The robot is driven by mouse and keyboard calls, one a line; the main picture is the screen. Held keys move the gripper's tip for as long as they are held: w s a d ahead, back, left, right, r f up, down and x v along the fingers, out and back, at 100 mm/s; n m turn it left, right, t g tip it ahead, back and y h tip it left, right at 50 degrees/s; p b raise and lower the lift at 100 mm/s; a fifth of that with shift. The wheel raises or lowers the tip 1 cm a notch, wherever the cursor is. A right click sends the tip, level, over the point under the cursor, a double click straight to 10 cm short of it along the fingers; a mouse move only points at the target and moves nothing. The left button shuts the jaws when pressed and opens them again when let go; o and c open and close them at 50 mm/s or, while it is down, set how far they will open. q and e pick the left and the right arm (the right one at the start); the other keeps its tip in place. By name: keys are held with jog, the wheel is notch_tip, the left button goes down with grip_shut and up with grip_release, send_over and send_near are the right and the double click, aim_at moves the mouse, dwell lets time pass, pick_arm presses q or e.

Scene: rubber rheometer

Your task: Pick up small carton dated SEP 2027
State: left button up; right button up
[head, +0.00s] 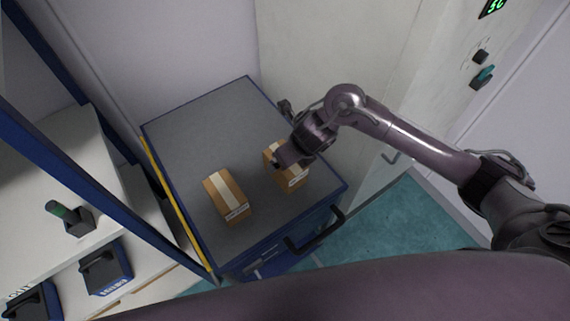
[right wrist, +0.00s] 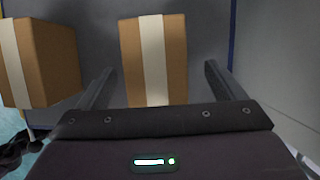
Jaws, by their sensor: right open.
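Two small brown cartons with pale tape strips stand on the grey top of a blue cabinet. The left carton (head: 228,197) is clear of the arm; the right carton (head: 291,177) is partly hidden by my right gripper (head: 283,158). Each carries a white label on its near side, too small to read, so I cannot tell which is dated SEP 2027. In the right wrist view, one carton (right wrist: 153,60) lies between the two open fingers of my right gripper (right wrist: 160,85), with gaps on both sides. The other carton (right wrist: 40,62) is outside the left finger. My left gripper is not in view.
The cabinet top (head: 195,120) is bare toward the back. Its front has a black handle (head: 315,232). A blue-framed shelf with a dark device (head: 75,215) stands at left, and a tall pale cabinet (head: 330,60) stands behind at right.

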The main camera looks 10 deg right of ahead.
jog(key=x, duration=0.4)
jog(key=shift+a, duration=0.2)
jog(key=shift+f, duration=0.25)
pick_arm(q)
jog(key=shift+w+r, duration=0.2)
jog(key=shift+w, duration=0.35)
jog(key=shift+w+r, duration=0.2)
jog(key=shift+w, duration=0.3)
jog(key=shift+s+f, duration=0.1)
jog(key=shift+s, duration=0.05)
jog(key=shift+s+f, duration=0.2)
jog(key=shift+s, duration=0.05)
pick_arm(e)
jog(key=shift+f, duration=0.15)
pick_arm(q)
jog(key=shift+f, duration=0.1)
pick_arm(e)
jog(key=shift+f, duration=0.1)
jog(key=c, duration=1.3)
